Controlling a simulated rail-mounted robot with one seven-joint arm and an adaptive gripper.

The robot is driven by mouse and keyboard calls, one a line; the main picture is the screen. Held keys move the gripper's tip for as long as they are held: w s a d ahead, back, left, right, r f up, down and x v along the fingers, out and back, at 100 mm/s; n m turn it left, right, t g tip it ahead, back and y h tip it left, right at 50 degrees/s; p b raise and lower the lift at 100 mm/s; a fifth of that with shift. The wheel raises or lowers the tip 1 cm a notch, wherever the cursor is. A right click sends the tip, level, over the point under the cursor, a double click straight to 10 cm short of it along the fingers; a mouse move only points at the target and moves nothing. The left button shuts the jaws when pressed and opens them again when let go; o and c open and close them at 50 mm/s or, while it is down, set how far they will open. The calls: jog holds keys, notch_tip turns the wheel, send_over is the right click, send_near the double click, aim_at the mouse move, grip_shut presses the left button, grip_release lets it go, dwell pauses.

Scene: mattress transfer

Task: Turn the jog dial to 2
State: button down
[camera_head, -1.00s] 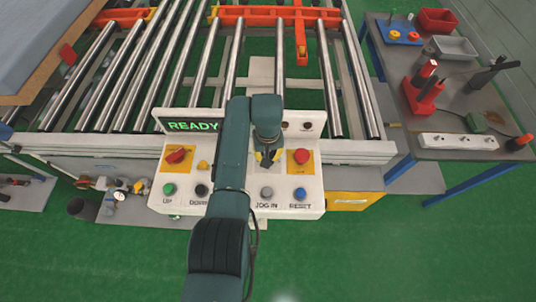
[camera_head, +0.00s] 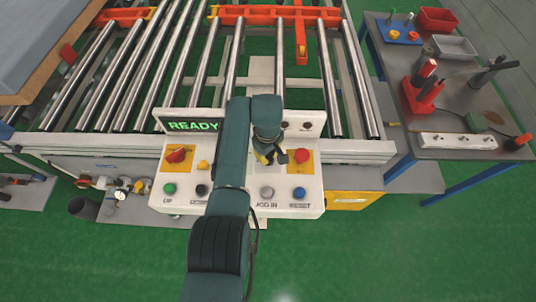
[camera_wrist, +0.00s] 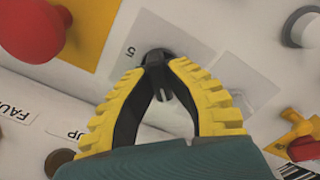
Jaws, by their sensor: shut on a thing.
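The jog dial (camera_wrist: 158,54) is a small dark knob on a pale grey plate, with a printed 5 beside it in the wrist view. My gripper (camera_wrist: 157,64) has its yellow-ridged fingers closed together at the tips on the dial. The fingers hide much of the dial, so I cannot tell which number its pointer faces. In the head view my gripper (camera_head: 272,158) is over the white control panel (camera_head: 232,204), left of the red mushroom button (camera_head: 302,156), and the dial is hidden.
The panel also carries a red rotary switch (camera_head: 177,154), a green button (camera_head: 169,189), a grey button (camera_head: 267,193) and a blue button (camera_head: 299,193). A READY display (camera_head: 191,126) is lit behind. The roller conveyor (camera_head: 205,75) lies beyond; a tool table (camera_head: 460,100) stands right.

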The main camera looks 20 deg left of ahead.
jog(key=shift+f, duration=0.2)
jog(key=c, duration=1)
grip_release()
jog(key=shift+c, duration=0.2)
jog(key=shift+r, duration=0.15)
notch_tip(320, 180, up, 12)
